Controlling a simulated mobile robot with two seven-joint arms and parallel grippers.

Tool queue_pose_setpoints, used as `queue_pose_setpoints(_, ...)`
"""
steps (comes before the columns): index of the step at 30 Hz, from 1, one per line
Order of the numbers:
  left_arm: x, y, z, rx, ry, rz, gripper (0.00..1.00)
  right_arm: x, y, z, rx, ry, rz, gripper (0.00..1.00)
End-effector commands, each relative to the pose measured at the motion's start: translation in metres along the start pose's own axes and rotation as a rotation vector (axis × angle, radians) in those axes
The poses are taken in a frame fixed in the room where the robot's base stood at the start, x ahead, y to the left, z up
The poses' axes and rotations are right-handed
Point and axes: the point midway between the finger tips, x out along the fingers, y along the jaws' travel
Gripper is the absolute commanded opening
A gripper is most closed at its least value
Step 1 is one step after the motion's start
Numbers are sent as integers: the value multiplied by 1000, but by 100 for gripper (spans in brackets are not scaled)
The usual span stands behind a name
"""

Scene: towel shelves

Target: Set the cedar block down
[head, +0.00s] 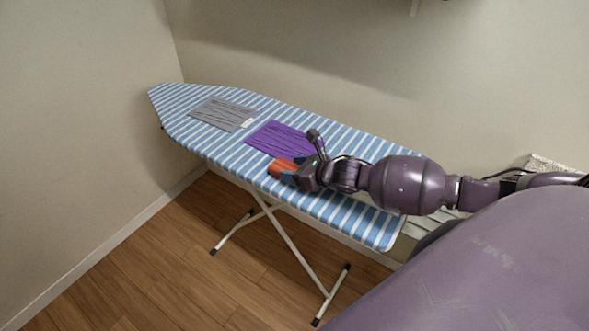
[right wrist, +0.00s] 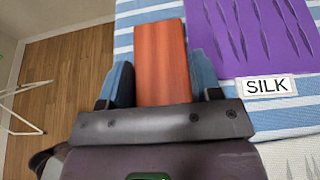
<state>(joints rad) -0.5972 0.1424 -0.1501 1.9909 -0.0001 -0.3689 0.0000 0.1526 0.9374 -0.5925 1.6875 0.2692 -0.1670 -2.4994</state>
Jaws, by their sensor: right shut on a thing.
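The cedar block (right wrist: 162,60) is a reddish-orange block. In the right wrist view it lies between the two blue fingers of my right gripper (right wrist: 163,80), which is shut on it. In the head view the block (head: 283,166) shows at the tip of my right gripper (head: 290,174), over the near edge of the blue-and-white striped ironing board (head: 335,205). I cannot tell whether the block touches the board. My left gripper is not in view.
A purple cloth (head: 283,139) lies on the board just beyond the block, with a label reading SILK (right wrist: 266,86) in the right wrist view. A grey cloth (head: 220,113) lies farther left. Bare striped board shows around them. Walls stand behind and left.

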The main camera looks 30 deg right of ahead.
Motion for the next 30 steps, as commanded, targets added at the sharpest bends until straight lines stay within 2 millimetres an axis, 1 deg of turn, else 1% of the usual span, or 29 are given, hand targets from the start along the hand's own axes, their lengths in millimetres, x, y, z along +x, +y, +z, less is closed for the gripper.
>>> queue_pose_setpoints(8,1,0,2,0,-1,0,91,1,0,-3,-1,0,0,30)
queue_pose_setpoints(9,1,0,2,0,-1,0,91,1,0,-2,-1,0,0,64)
queue_pose_setpoints(13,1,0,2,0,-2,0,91,1,0,-2,-1,0,0,84)
queue_pose_setpoints(23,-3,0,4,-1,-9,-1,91,0,0,1,0,0,0,84)
queue_pose_setpoints(26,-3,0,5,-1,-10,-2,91,-8,-1,-1,-1,2,-1,84)
queue_pose_setpoints(30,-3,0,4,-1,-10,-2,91,-29,0,0,-1,2,0,84)
